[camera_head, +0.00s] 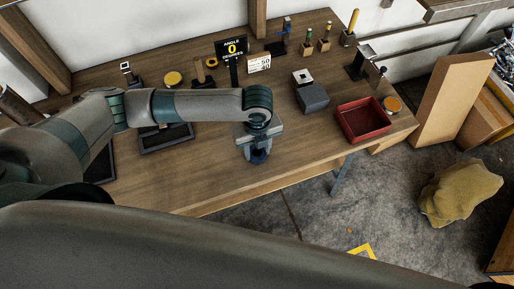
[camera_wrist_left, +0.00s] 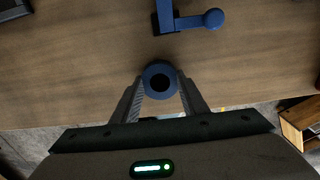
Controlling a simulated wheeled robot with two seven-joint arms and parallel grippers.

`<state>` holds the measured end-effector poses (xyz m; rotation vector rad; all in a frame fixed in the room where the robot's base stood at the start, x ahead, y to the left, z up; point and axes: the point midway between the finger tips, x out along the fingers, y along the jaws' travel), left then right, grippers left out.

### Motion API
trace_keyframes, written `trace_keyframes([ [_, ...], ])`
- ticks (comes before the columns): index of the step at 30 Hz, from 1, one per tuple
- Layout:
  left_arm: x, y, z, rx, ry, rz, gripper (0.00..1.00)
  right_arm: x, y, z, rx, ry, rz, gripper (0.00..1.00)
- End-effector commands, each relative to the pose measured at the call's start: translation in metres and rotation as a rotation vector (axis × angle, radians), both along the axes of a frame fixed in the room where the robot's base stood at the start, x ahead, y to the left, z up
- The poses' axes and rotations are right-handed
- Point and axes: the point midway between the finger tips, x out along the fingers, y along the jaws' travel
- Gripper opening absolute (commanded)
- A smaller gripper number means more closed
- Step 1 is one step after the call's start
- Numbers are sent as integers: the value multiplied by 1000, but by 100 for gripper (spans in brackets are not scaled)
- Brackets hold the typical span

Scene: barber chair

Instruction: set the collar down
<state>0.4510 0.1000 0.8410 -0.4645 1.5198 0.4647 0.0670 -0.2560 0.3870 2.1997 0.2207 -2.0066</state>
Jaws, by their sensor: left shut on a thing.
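The collar is a blue ring with a dark hole, seen from above in the left wrist view (camera_wrist_left: 160,79). My left gripper (camera_wrist_left: 160,91) is shut on it, with a finger on either side. In the head view the left gripper (camera_head: 258,150) points down near the front edge of the wooden table, and a dark blue piece (camera_head: 259,157) shows at its tips. How close the collar is to the tabletop I cannot tell. My right gripper is not in view.
On the table (camera_head: 210,180), a blue part with a round knob (camera_wrist_left: 190,20) lies beyond the collar. A red tray (camera_head: 363,121) and a grey box (camera_head: 312,98) stand to the right. A sign reading "ANGLE 0" (camera_head: 231,47) stands behind.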

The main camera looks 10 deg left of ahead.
Motion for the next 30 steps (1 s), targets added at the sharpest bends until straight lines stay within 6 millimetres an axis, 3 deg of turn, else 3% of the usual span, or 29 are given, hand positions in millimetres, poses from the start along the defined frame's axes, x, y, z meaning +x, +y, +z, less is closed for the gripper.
trace_keyframes([
  [4,0,0,-2,0,0,0,18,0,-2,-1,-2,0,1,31],
  [5,0,0,-3,0,0,0,42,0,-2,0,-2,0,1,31],
  [7,0,0,-2,0,0,0,59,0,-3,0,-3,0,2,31],
  [21,1,0,3,0,-1,1,59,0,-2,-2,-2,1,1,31],
  [30,1,-1,40,-2,-4,-1,59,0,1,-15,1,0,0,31],
])
